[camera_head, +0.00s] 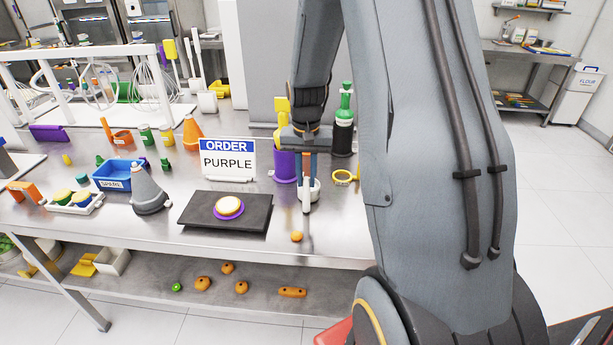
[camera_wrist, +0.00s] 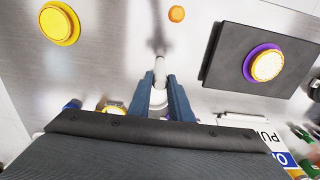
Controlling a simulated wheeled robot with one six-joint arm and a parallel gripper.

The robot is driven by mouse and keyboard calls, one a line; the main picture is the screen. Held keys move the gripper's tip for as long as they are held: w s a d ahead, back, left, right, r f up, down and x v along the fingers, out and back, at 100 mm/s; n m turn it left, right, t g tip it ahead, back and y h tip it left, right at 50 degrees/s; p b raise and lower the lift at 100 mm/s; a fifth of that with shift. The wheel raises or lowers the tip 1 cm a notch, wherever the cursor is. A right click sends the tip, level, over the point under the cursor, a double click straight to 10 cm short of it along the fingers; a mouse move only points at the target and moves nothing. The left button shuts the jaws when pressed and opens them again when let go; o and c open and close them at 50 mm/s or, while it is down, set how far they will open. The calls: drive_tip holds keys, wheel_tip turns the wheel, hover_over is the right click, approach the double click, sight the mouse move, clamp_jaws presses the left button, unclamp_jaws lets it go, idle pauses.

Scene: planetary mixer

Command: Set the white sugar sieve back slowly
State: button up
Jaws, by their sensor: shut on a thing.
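The white sugar sieve (camera_head: 306,198) is in the middle of the head view, low over the steel table. It also shows in the wrist view, where its white handle (camera_wrist: 160,70) sticks out between the fingers and part of its round body is hidden. My gripper (camera_head: 308,178) points down and is shut on the sieve. In the wrist view its two blue fingers (camera_wrist: 160,82) stand on either side of it. I cannot tell whether the sieve touches the table.
A black board (camera_head: 205,222) with a cake on a purple base lies left. An orange ball (camera_head: 297,236) lies near the front edge.

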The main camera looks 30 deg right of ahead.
drive_tip(key=shift+f, duration=0.25)
drive_tip(key=o, duration=1)
drive_tip(key=shift+c, duration=0.2)
drive_tip(key=shift+r+p, duration=2.9)
drive_tip(key=shift+r, duration=1.65)
drive_tip(key=shift+a, duration=0.1)
